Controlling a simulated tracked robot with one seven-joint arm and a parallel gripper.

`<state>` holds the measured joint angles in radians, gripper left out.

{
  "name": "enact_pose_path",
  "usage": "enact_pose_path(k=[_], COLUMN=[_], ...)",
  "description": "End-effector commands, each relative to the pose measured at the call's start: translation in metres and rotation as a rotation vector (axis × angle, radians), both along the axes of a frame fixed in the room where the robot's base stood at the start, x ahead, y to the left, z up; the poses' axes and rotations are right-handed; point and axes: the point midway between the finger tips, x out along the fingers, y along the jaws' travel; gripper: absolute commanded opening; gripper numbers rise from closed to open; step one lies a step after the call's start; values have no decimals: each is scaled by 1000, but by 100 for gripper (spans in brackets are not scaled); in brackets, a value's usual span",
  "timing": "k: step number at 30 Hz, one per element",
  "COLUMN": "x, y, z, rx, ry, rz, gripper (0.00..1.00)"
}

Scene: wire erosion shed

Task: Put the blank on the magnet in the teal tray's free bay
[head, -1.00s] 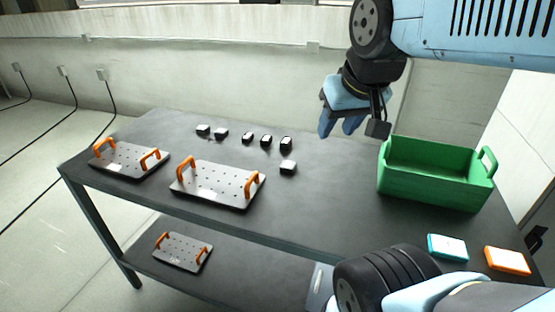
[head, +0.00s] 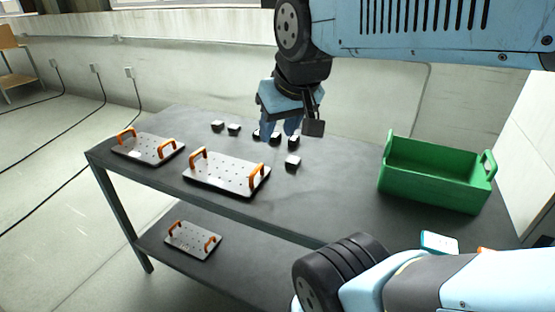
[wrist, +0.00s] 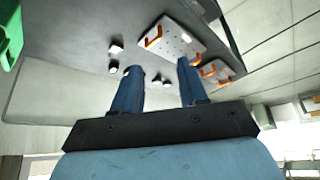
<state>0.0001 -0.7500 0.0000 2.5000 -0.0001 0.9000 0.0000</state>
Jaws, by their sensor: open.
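Several small dark blocks with pale tops stand on the dark table (head: 335,190). One block (head: 292,162) stands alone in front of a back row, whose left end is another block (head: 218,126). They are too small to tell which is the magnet with the blank. A teal tray (head: 438,242) lies at the front right, largely hidden by my arm; its bays cannot be made out. My gripper (head: 279,132) is open and empty above the back row, hiding part of it. In the wrist view, blocks (wrist: 116,46) show beyond and beside my open fingers (wrist: 160,70).
A green bin (head: 435,188) stands at the right. Two plates with orange handles lie at the left (head: 150,148) and centre left (head: 225,178); a third plate (head: 193,240) is on the lower shelf. An orange tray (head: 484,249) is mostly hidden.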

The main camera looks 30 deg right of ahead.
Motion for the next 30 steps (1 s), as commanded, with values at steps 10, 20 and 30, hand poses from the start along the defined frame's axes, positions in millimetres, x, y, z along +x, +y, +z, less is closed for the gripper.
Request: enact_pose_path(k=[10,20,30], x=[22,99,174], y=[-16,-58,-106], z=[-5,-36,-94], rx=[-131,-548,-839], ry=[32,199,393], rz=[135,711,1428], gripper=[70,79,79])
